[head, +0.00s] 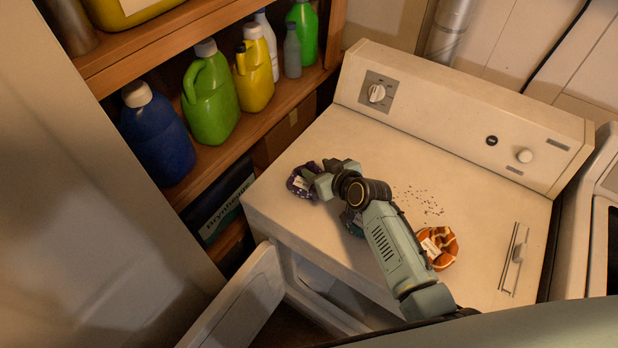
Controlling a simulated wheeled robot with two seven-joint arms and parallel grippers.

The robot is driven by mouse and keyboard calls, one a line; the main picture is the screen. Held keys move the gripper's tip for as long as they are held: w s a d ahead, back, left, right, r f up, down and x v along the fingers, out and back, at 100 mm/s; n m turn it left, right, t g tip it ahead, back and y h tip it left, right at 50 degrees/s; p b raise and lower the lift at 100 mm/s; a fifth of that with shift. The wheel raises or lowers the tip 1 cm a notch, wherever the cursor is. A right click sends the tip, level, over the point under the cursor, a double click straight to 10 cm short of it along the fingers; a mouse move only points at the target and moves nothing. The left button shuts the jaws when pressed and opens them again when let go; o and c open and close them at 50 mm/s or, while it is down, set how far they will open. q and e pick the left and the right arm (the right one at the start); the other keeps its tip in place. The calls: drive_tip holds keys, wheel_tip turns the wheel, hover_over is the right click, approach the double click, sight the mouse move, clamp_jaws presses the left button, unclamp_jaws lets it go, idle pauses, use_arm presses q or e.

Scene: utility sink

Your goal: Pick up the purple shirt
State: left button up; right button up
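The purple shirt (298,184) is a small crumpled dark purple bundle with a pale patch. It lies on the left part of the white machine's top (300,226). My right gripper (318,182) is at its right side, pointing left, and overlaps it in the picture. The fingers are small and partly hidden, so I cannot tell whether they are open or closed on the cloth. My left gripper is not in view.
A teal cloth (351,224) is partly hidden under my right arm. An orange patterned cloth (446,243) lies right of the arm. Dark specks dot the top. Shelves with bottles (209,100) stand left; the machine's door (238,305) hangs open in front.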

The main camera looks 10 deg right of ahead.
clamp_jaws()
idle(1.3)
